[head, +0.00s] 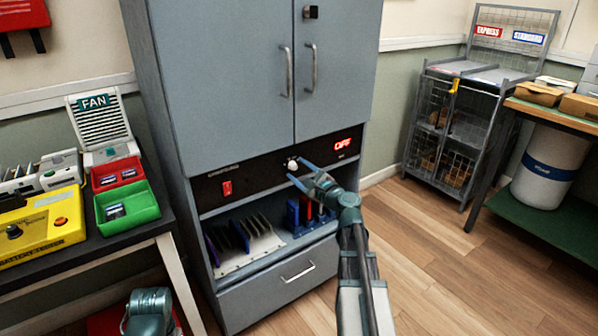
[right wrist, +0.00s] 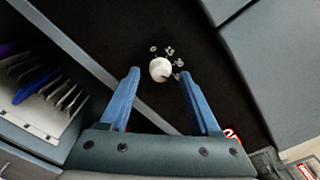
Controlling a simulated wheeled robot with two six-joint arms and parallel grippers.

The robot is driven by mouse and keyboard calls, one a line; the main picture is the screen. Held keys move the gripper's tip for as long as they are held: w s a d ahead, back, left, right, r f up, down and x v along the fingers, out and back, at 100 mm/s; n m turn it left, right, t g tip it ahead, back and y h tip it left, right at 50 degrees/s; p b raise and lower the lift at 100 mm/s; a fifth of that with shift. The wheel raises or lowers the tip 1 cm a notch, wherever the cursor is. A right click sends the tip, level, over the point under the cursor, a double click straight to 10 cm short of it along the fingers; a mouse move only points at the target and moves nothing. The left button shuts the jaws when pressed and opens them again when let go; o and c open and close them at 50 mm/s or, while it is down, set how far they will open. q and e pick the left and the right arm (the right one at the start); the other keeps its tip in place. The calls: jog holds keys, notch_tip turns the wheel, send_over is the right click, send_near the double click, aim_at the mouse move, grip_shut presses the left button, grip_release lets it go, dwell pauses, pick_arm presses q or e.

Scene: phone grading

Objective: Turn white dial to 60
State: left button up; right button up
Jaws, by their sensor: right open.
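The white dial (head: 292,165) sits on the black control panel (head: 262,176) of the grey cabinet. In the right wrist view the dial (right wrist: 160,69) is round, with a dark mark at its lower right and small pale markings around it. My right gripper (head: 297,170) is open in front of the panel. Its blue fingers (right wrist: 159,74) stand either side of the dial, with gaps, and I see no contact. The red display (head: 343,145) on the panel reads OFF. A teal part that looks like my left arm shows at bottom left; its jaws are not clear.
A red switch (head: 227,188) is on the panel's left. Below, an open shelf holds a rack (head: 250,250) and blue and red items. A bench with a green bin (head: 127,205) stands left. A wire cage (head: 455,130) stands right, with clear floor before it.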

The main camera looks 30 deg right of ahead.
jog(key=s+d, duration=0.1)
jog(key=s, duration=1.2)
jog(key=shift+s, duration=0.35)
jog(key=w+a+f+n+g+y, duration=0.1)
jog(key=a+f+n+g+y, duration=0.35)
jog(key=a, duration=0.85)
jog(key=a+f+n+g+y, duration=0.2)
jog(key=a+f+n+g, duration=0.3)
jog(key=a+f+n, duration=0.6)
jog(key=s+a+f+n+g+h, duration=0.3)
jog(key=s+a+n+g+h, duration=0.1)
jog(key=s+a+n, duration=0.3)
jog(key=s+a+f+n+g+h, duration=0.3)
jog(key=s+a+n+g+h, duration=0.2)
jog(key=s+a+n, duration=0.25)
notch_tip(320, 180, up, 32)
jog(key=p, duration=3.2)
jog(key=shift+w, duration=0.15)
